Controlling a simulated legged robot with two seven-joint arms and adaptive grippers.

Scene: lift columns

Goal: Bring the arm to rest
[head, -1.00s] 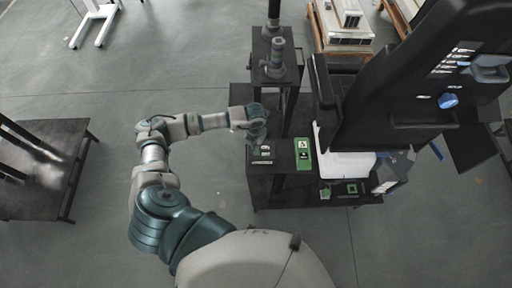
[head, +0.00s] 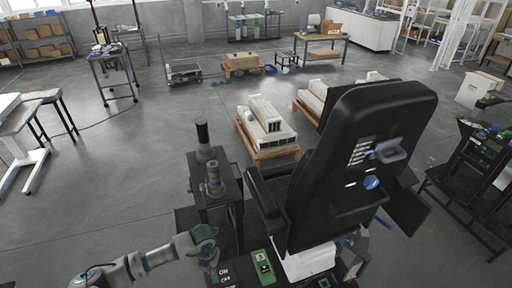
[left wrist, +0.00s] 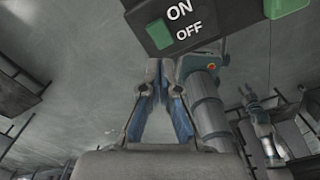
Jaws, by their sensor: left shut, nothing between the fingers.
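My left gripper (head: 212,260) is low in the head view, at the end of my grey and teal arm, beside a dark stand. In the left wrist view its two fingers (left wrist: 158,75) are together with nothing between them. A dark switch box marked ON and OFF (left wrist: 178,24) with a green button is beyond the fingertips; the view does not settle whether they touch it. The box also shows at the bottom of the head view (head: 224,273). My right gripper is not clearly seen in any view.
A green-faced box (head: 262,267) lies beside the switch box. Two lift columns (head: 213,182) stand on the dark stand behind my gripper. A large black seat (head: 365,150) fills the right. Pallets with white blocks (head: 268,128) are behind. Floor at left is open.

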